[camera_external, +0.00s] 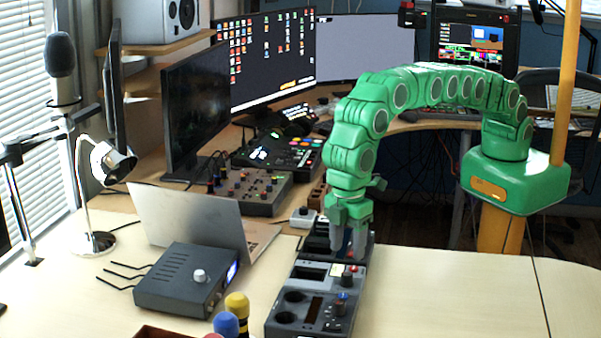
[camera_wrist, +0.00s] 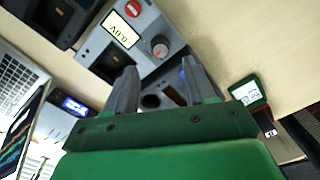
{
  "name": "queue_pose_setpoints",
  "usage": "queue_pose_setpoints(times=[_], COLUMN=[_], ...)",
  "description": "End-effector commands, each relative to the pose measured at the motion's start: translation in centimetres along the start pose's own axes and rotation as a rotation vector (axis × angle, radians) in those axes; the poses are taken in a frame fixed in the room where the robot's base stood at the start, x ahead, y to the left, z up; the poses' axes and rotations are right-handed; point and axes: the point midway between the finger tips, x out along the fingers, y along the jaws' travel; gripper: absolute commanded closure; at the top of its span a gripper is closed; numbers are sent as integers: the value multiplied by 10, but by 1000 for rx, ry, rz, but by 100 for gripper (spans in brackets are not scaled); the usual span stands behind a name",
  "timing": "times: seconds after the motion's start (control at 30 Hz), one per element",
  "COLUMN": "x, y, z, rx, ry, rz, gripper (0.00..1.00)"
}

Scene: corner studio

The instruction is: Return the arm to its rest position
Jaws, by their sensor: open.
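My green arm arches over from its base on the right of the external view. My gripper (camera_external: 348,243) points down at the dark grey device with knobs and round wells (camera_external: 312,302), over its far end. In the wrist view my gripper (camera_wrist: 152,82) shows two grey fingers spread apart with nothing between them. Beyond the fingertips is a grey panel (camera_wrist: 148,58) with a small display, a red round mark and a knob. I cannot tell whether the fingers touch the device.
Left of the gripper are a silver laptop (camera_external: 190,216), a dark box with antennas (camera_external: 188,280) and a desk lamp (camera_external: 108,162). A mixer (camera_external: 248,190) and monitors (camera_external: 265,60) stand behind. Colored-top items (camera_external: 237,306) are at the front. The table's right part (camera_external: 450,295) is clear.

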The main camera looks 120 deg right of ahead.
Motion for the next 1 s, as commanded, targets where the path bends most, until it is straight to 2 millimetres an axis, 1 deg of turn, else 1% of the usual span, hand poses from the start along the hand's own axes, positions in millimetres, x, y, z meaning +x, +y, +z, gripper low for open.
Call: queue_pose_setpoints(times=[0.1,0.37,0.47,0.57,0.67,0.8,1.0], x=[-7,-7,-11,-21,-34,-59,-89], y=[0,0,1,6,12,23,37], z=[0,0,2,6,15,31,58], rx=[0,0,2,7,16,31,52], ry=[-1,-1,0,0,-4,-8,-19], rz=[0,0,1,5,10,19,29], gripper=[46,46,46,46,46,46,46])
